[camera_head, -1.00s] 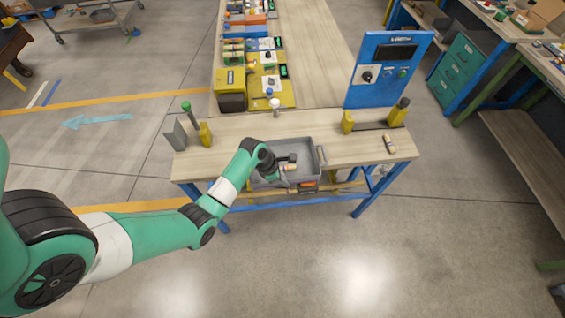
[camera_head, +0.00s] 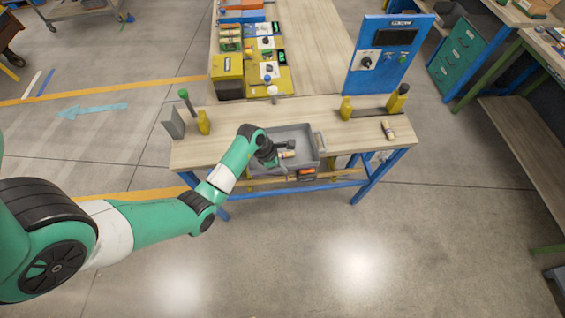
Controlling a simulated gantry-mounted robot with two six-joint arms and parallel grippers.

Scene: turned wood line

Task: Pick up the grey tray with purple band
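The grey tray (camera_head: 300,133) sits at the front edge of the wooden bench, with a handle on its right side. No purple band can be made out on it. It holds a small turned wood piece (camera_head: 287,154). My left gripper (camera_head: 284,149) is over the inside of the tray, near that piece, and my arm hides the tray's left part. The gripper is small and dark here, so its opening and any contact cannot be told. My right gripper is out of view.
A blue control panel (camera_head: 388,55) and a loose wood piece (camera_head: 388,129) are at the right. The bench top (camera_head: 350,145) just right of the tray is clear.

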